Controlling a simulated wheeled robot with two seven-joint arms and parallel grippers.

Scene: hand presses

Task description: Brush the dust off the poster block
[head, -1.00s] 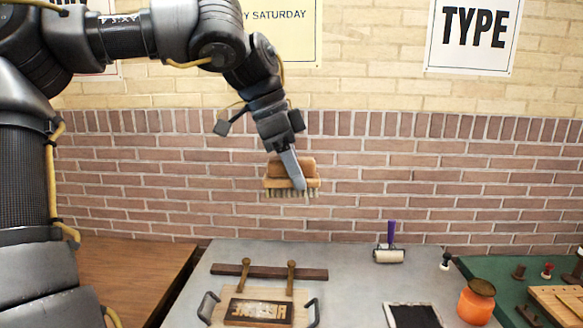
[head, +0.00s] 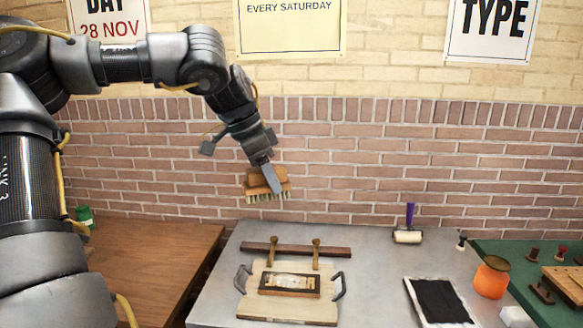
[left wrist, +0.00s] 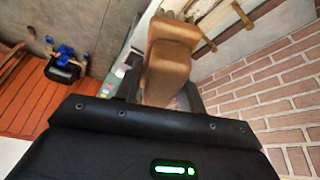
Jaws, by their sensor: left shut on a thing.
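My left gripper (head: 268,172) is shut on a wooden brush (head: 258,182) with pale bristles facing down. It holds the brush in the air, above and behind the grey table. In the left wrist view the brush's brown wooden body (left wrist: 170,65) shows between the fingers. The poster block (head: 289,284), a dark-framed block with pale letters on its face, lies on a light wooden board (head: 262,308) with a dark handle at each side. The brush is well apart from the block. Dust cannot be told from the letters at this size. My right gripper is out of view.
A dark bar (head: 262,248) and two upright wooden-handled pieces stand behind the block. A roller (head: 407,236), a black slab (head: 440,301), an orange pot (head: 490,278) and a white cube (head: 515,317) lie to the right. A brick wall (head: 380,160) rises behind. Bare grey table (head: 375,262) lies between.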

